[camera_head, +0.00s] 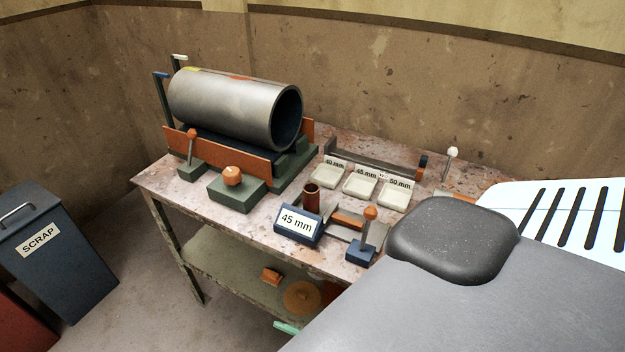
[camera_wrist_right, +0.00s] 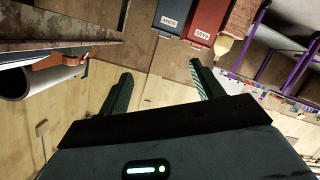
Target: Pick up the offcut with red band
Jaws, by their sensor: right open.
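I cannot make out an offcut with a clear red band in either view. A small brown tube (camera_head: 312,197) stands upright behind the blue block labelled 45 mm (camera_head: 298,224) on the worktable (camera_head: 165,182). A large grey pipe (camera_head: 225,105), with yellow and red marks on top, lies in a cradle at the back left of the table. My right gripper (camera_wrist_right: 160,72) is open, with nothing between its fingers in the right wrist view. My left gripper is not in view.
Three pale labelled trays (camera_head: 360,185) sit at the table's back. Clamps with orange knobs (camera_head: 232,176) stand on it. The lower shelf holds an orange block (camera_head: 271,275) and a brown disc (camera_head: 302,297). A blue SCRAP bin (camera_head: 40,245) stands left. My own grey arm covers the lower right.

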